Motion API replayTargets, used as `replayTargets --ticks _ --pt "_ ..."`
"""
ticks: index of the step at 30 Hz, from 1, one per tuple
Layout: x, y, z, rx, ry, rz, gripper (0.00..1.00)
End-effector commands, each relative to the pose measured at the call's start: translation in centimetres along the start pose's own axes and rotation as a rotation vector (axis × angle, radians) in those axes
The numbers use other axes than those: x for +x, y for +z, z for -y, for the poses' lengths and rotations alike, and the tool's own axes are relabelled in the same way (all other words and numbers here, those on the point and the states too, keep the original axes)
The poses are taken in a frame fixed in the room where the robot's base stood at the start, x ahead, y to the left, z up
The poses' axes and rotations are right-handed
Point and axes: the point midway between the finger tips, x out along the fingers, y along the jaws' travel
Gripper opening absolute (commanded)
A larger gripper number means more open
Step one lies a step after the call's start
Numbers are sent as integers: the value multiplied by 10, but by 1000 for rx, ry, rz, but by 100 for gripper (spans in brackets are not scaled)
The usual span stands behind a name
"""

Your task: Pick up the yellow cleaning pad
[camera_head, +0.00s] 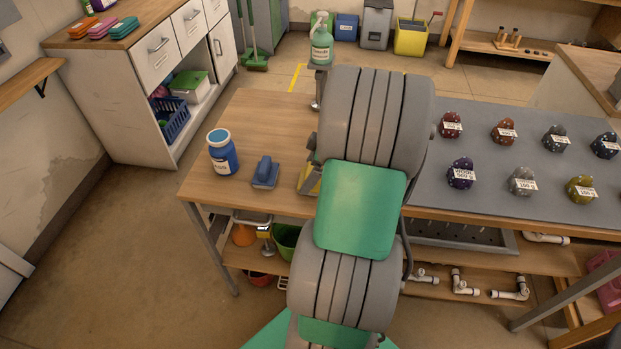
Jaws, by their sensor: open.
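A yellow object (308,181), probably the yellow cleaning pad, lies on the wooden table just left of my arm. Only its left part shows; my arm hides the rest. A blue pad with a raised grip (265,173) lies to its left on the same table. My large grey and green arm fills the middle of the view. My gripper is hidden behind the arm, so its distance from the pad cannot be seen.
A blue jar (222,152) stands near the table's left end and a green spray bottle (321,45) at its far side. Several labelled stones (461,173) sit on the grey surface (490,148) at right. A cabinet (140,95) stands at left.

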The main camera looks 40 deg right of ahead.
Motion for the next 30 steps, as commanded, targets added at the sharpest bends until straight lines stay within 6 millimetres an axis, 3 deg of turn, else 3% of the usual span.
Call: replayTargets --ticks 5,25,30 --pt "0 0 0 0 1 0 91" --pt "0 0 0 0 1 0 37" --pt "0 0 0 0 1 0 36"
